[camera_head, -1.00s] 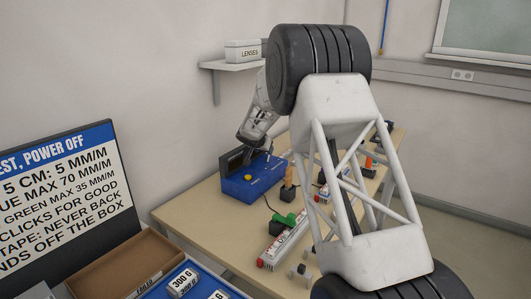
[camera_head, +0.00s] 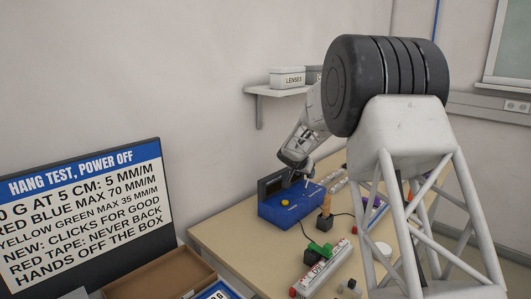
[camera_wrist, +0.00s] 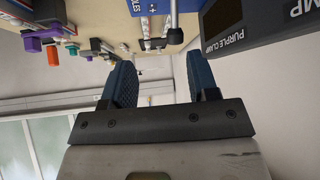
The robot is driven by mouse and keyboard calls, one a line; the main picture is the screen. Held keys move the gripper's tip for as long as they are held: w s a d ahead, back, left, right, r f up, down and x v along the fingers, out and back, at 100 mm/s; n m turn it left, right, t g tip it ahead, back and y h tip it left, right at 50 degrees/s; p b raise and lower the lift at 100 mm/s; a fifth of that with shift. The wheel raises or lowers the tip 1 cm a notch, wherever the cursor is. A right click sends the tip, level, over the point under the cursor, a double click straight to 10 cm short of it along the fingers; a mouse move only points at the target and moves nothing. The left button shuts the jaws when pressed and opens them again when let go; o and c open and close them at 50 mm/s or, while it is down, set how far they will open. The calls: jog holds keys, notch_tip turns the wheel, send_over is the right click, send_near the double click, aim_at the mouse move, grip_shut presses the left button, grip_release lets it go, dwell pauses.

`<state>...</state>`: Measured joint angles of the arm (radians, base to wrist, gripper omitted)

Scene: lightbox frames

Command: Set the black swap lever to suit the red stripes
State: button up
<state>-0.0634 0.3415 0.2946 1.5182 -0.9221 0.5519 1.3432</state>
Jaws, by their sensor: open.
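My gripper (camera_head: 300,175) is just above the blue box (camera_head: 290,204), which has a dark upright panel and a yellow button. In the wrist view my gripper (camera_wrist: 158,60) has its blue fingers wide apart with nothing between them. That view looks upside down and shows part of the blue box (camera_wrist: 145,8) near the fingertips. A dark display (camera_wrist: 248,30) reading "PURPLE CLAMP" is close to the right finger. I cannot make out the black swap lever for certain, nor tell which strips carry red stripes.
A white strip with red ends (camera_head: 318,275), a green clamp (camera_head: 321,250) and an orange-handled piece (camera_head: 325,218) are on the table (camera_head: 235,237). Purple (camera_wrist: 32,44) and orange (camera_wrist: 53,55) clamps show in the wrist view. A sign (camera_head: 85,215) stands at left.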

jog(key=s+d+r+n+g, duration=0.1)
jog(key=s+r, duration=0.4)
jog(key=s, duration=0.7)
jog(key=s+d+r+n+g+y, duration=0.1)
jog(key=s+r, duration=0.3)
jog(key=s, duration=0.7)
jog(key=s+d+r+g, duration=0.1)
jog(key=s+r, duration=0.4)
jog(key=s, duration=0.7)
jog(key=s+a+f+n+y, duration=0.2)
jog(key=s, duration=1.5)
jog(key=s+a+f+n+g+y, duration=0.1)
jog(key=s+f+n, duration=0.1)
jog(key=s, duration=1.6)
jog(key=shift+s+a+f+g+y, duration=0.2)
jog(key=shift+a+f+g+y, duration=0.15)
jog(key=shift+f, duration=0.3)
